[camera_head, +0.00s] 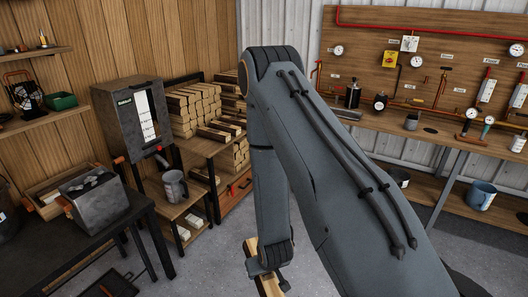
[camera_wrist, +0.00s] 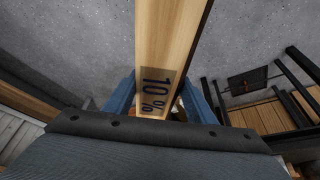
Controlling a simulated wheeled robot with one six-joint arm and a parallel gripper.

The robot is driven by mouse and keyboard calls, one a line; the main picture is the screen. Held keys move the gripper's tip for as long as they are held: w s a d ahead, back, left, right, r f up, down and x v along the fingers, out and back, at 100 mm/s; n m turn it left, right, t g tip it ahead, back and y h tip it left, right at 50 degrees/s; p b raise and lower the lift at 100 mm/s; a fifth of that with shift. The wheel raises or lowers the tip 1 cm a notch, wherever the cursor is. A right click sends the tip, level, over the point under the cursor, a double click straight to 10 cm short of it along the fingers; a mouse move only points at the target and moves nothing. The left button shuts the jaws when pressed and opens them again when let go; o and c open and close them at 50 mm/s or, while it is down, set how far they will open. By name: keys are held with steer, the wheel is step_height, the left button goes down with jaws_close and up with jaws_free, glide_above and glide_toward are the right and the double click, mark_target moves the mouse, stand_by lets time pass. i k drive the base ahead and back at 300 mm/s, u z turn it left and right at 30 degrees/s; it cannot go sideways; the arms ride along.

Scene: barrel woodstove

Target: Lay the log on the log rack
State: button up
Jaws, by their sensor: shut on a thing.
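The log (camera_wrist: 168,55) is a long pale squared piece marked "10%" in the wrist view. My gripper (camera_wrist: 158,100) is shut on it, with a blue finger on each side. In the head view the log (camera_head: 268,286) shows only in part at the lower middle, at my gripper (camera_head: 270,270), above the grey floor. A wooden rack with a dark frame (camera_head: 207,147), likely the log rack, stands against the back wall. Stacked split logs (camera_head: 194,104) fill its upper level, and more lie below. My arm hides its right side.
A grey cabinet (camera_head: 130,112) and a small stand with a grey mug (camera_head: 174,186) are left of the rack. A dark table (camera_head: 105,228) with a grey metal box (camera_head: 92,196) stands at front left. A workbench (camera_head: 455,150) with gauges is at right. Floor between is clear.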

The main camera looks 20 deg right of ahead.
mark_target(200, 146)
steer(key=z, duration=0.85)
steer(key=i, duration=0.8)
steer(key=z, duration=0.8)
steer(key=i, duration=1.35)
steer(key=u, duration=0.35)
steer(key=i, duration=1.05)
steer(key=u, duration=1.55)
steer(key=i, duration=0.55)
steer(key=u, duration=0.6)
